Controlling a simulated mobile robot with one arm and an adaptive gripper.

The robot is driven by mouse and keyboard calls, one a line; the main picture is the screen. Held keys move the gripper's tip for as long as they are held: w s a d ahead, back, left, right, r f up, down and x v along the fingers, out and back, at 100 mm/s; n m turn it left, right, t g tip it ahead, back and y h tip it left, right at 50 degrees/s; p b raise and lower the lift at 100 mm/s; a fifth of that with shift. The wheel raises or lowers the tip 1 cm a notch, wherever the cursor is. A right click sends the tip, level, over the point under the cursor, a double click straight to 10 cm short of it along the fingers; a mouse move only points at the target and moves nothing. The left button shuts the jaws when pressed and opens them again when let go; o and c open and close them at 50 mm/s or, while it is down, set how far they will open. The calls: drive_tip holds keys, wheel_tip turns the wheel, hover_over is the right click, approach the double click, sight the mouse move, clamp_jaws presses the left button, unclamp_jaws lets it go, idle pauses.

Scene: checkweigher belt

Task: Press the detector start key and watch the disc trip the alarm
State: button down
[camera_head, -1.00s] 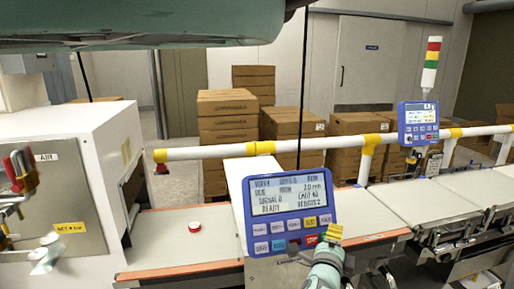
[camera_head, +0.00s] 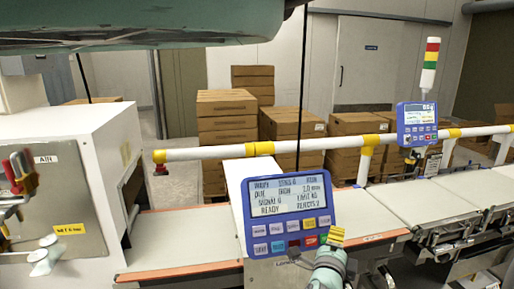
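The blue detector panel (camera_head: 288,207) stands upright at the centre in the head view. Its screen (camera_head: 288,195) shows lines of text, including READY. Below the screen are rows of keys; a red key (camera_head: 310,241) sits in the lower row. My gripper (camera_head: 337,236) is at the panel's lower right corner, its yellow striped fingertips together with no gap seen and nothing held. The fingertips cover part of that corner, and I cannot tell whether they touch a key. The disc is not in view. The belt (camera_head: 185,228) left of the panel is bare.
A white machine housing (camera_head: 75,160) stands at the left. A white rail with yellow joints (camera_head: 260,148) runs behind the belt. A second blue display (camera_head: 417,123) and a red, yellow and green light tower (camera_head: 431,65) stand at the right. Stacked boxes (camera_head: 227,130) are behind.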

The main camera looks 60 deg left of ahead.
drive_tip(key=shift+s+r, duration=0.1)
drive_tip(key=d+r, duration=0.1)
drive_tip(key=s+d+p, duration=0.1)
drive_tip(key=d, duration=0.1)
drive_tip(key=s+d+r+p, duration=0.1)
drive_tip(key=d, duration=0.1)
drive_tip(key=shift+r, duration=0.3)
idle(0.4)
